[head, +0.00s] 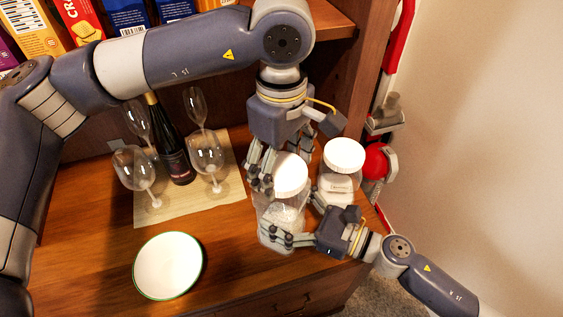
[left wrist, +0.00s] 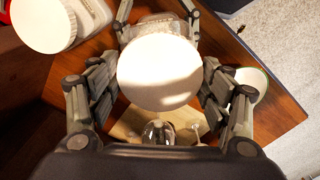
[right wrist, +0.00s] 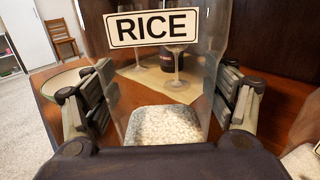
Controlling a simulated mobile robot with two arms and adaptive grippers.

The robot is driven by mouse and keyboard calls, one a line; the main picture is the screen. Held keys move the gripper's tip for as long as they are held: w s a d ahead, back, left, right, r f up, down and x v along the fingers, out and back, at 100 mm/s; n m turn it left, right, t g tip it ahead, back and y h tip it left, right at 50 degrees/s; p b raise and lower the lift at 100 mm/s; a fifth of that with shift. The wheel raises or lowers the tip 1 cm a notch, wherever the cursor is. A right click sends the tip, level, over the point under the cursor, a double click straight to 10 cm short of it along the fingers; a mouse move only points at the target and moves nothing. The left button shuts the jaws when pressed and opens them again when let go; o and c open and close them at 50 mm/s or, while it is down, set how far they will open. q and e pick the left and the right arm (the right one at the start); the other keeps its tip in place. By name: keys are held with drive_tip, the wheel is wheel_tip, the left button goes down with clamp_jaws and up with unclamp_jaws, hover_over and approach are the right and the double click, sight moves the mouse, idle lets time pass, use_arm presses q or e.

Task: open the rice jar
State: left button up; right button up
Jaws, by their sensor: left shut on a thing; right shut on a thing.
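The rice jar (head: 282,218) is clear, with white rice low inside. Its label, RICE (right wrist: 152,28), shows in the right wrist view. My right gripper (head: 290,217) is shut around the jar's lower body from the front right; both its fingers flank the jar in the right wrist view. The round white lid (head: 291,176) is at the top of the jar. My left gripper (head: 281,163) comes from above and is shut on the lid, its fingers on either side of it in the left wrist view (left wrist: 158,72). I cannot tell whether lid and jar touch.
A second white-lidded jar (head: 342,170) stands close by at the right. A green-rimmed plate (head: 168,265) lies at front left. Several wine glasses (head: 206,153) and a dark bottle (head: 174,150) stand on a mat (head: 182,211). Cereal boxes (head: 83,20) fill the shelf above.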

use_arm(q)
drive_tip(key=n, duration=1.6)
drive_tip(key=shift+n, duration=0.4)
drive_tip(key=n, duration=1.7)
